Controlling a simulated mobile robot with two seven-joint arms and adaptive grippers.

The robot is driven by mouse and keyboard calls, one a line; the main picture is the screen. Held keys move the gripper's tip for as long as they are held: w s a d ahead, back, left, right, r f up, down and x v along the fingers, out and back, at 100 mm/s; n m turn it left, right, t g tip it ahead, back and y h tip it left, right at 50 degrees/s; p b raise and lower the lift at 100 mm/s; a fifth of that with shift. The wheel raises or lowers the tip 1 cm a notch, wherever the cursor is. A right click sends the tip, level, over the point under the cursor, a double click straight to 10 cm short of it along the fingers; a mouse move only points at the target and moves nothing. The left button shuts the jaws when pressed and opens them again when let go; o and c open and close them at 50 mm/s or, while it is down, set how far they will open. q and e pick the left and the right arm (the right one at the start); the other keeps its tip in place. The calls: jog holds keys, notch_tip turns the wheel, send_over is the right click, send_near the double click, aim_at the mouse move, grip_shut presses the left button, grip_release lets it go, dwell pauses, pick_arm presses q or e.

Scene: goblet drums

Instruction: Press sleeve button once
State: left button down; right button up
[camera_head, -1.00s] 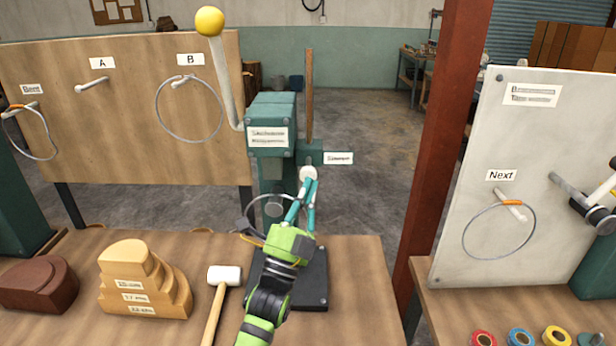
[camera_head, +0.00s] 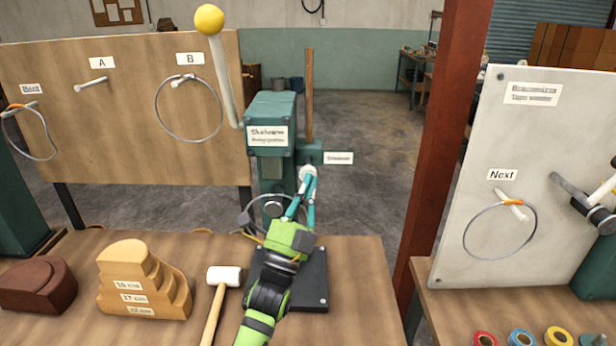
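The green press (camera_head: 271,108) stands on the bench, with a lettered plate (camera_head: 268,136) on its front and a yellow-balled lever (camera_head: 209,20) raised at its left. A small label (camera_head: 338,158), which seems to read "Sleeve", sits on its right side. My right gripper is out of view.
A wire ring (camera_head: 249,211) is partly hidden behind my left gripper. A white-headed mallet (camera_head: 224,275), a stepped wooden block (camera_head: 140,285) and a brown block (camera_head: 38,287) lie to the left. A red post (camera_head: 441,130) and a white panel (camera_head: 480,245) stand to the right.

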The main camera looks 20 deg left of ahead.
pick_arm(q)
jog(key=shift+w+a+b, duration=0.2)
jog(key=shift+w+b, duration=0.2)
jog(key=shift+w, duration=0.3)
dwell(0.6)
jog(key=shift+s+r, duration=0.1)
jog(key=shift+s, duration=0.1)
jog(key=shift+s+d+p, duration=0.2)
jog(key=shift+s+p, duration=0.1)
jog(key=shift+s, duration=0.25)
jog(key=shift+s+d+p, duration=0.15)
jog(key=shift+s+p, duration=0.15)
jog(key=shift+s, duration=0.2)
jog(key=s+p, duration=0.1)
jog(key=s, duration=0.1)
jog(key=s+d, duration=0.1)
jog(key=s, duration=0.1)
jog(key=shift+s+d+p, duration=0.2)
jog(key=shift+s+p, duration=0.15)
jog(key=shift+p, duration=0.05)
dwell(0.4)
